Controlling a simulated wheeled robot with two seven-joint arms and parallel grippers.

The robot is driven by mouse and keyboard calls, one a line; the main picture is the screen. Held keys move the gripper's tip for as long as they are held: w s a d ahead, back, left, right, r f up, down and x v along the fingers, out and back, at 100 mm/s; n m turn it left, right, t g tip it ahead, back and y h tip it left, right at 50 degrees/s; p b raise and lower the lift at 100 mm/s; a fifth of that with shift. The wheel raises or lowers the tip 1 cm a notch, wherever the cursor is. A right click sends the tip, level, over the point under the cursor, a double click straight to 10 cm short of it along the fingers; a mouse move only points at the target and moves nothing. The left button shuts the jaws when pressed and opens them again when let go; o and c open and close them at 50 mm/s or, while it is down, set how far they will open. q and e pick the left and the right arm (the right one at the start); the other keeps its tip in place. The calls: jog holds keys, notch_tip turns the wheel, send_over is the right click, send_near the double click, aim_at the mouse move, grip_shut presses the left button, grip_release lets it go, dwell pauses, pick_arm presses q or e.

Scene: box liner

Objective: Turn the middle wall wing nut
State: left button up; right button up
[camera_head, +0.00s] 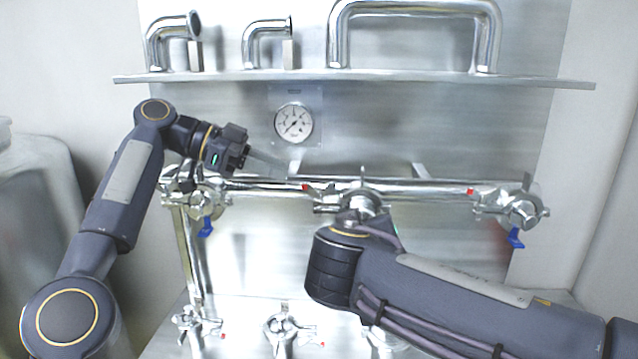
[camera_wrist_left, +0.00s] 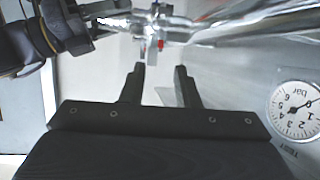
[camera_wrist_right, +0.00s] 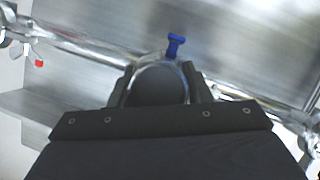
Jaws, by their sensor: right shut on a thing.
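The middle wall fitting (camera_head: 362,200), where the wing nut sits, is a shiny metal clamp on the horizontal pipe, with a red tip on its left. My right arm covers its lower part. In the right wrist view, my right gripper (camera_wrist_right: 160,85) is shut on this fitting, with its fingers either side of a round part with a shiny rim (camera_wrist_right: 160,67). A blue handle (camera_wrist_right: 175,45) stands just beyond. The wing nut itself is not clear there. My left gripper (camera_head: 268,162) is open and empty near the wall, above the pipe and left of the middle fitting.
Similar wall fittings with blue handles sit at left (camera_head: 205,200) and right (camera_head: 520,208). More clamps (camera_head: 283,328) stand on the lower surface. A round gauge (camera_head: 294,123) hangs above the pipe. A shelf (camera_head: 400,76) carries bent pipes.

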aim_at(319, 183)
pick_arm(q)
jog(key=x, duration=0.9)
jog(key=shift+d+r, duration=0.1)
grip_shut()
